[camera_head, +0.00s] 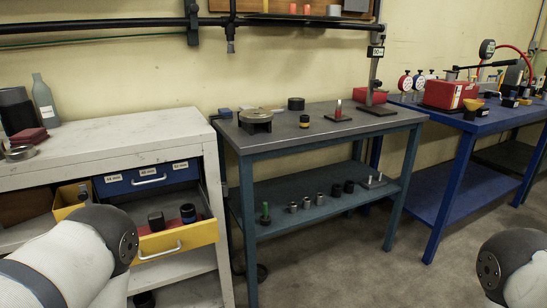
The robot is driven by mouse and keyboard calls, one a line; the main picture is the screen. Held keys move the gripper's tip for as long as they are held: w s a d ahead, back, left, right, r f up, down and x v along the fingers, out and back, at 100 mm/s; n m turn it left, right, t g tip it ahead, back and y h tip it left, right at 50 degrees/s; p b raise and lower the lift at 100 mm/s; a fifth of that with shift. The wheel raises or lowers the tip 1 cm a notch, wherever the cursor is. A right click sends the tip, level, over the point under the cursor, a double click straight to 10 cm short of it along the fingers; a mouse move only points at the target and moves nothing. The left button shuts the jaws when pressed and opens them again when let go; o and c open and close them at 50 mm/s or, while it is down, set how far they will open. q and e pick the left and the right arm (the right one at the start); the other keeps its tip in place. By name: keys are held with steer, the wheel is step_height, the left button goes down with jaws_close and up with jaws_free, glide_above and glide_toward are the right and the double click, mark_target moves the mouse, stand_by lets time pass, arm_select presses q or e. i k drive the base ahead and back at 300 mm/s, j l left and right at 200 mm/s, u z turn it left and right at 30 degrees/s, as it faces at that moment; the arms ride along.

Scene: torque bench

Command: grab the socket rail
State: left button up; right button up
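On the lower shelf (280,231) of the middle bench stands a row of several small grey and dark sockets (307,202). A small flat plate with short upright posts (375,182) lies at the right end of that row. I cannot tell for sure which of these is the socket rail; the plate with posts looks most like one. Neither of my grippers is in view. Only rounded white and black parts of my arms show at the lower left and lower right, apart from the shelf.
The middle bench top (345,126) carries a round dark fixture (256,121) and small parts. At left, a yellow drawer (176,240) stands open from the white cabinet (100,150). A blue bench (470,121) with a red case (449,95) is at right. The floor in front is mostly clear.

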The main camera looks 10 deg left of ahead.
mark_target(156, 221)
steer(key=u, duration=1.05)
